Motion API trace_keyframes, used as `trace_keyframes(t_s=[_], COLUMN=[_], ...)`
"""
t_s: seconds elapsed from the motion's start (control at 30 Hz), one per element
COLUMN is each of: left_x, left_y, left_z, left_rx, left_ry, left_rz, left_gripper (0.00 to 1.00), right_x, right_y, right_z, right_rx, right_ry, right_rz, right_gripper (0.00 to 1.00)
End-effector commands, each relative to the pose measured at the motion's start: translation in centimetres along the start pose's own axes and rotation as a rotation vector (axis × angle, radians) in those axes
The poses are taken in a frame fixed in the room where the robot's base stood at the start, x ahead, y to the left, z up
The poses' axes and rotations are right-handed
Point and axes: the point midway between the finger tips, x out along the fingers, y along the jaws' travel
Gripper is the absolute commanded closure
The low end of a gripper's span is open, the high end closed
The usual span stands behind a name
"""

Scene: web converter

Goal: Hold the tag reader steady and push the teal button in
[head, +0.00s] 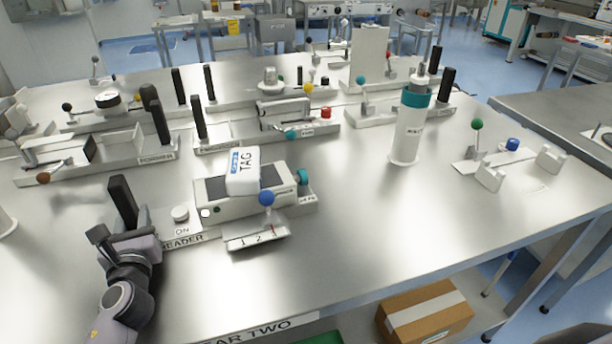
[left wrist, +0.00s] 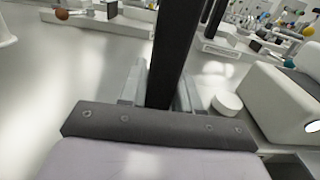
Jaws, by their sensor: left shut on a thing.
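The tag reader (head: 215,207) is a white body with a dark top on a grey base plate, near the front of the table. A white block marked TAG (head: 243,172) sits over it. The teal button (head: 303,177) sticks out at its right end. The black upright post (head: 121,198) stands at the left end of the base. My left gripper (head: 126,234) is shut on this post, low down. In the left wrist view the post (left wrist: 178,50) rises between the fingers, with the reader body (left wrist: 275,98) to the right. My right gripper is not in view.
A white round knob (head: 180,213) marked ON and a blue-ball lever (head: 266,198) with a numbered plate (head: 256,237) lie by the reader. A white cylinder with a teal band (head: 408,135) stands to the right. The table front right of the reader is clear.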

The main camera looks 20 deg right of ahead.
Motion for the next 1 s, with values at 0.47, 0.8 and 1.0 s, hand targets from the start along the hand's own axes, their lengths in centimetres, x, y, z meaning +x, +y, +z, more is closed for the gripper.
trace_keyframes(t_s=[0.47,0.8,1.0], left_x=[0.1,-0.2,-0.2], left_y=[-0.1,0.0,0.0], left_z=[-0.3,-1.3,-1.4], left_rx=[-0.008,0.014,0.013], left_ry=[-0.004,0.012,0.012], left_rz=[-0.002,0.000,0.000], left_gripper=[1.00,1.00,1.00], right_x=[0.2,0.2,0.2], right_y=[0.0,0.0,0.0], right_z=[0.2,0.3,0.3], right_rx=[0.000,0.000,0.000], right_ry=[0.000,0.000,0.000], right_rz=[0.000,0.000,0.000], right_gripper=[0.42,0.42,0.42])
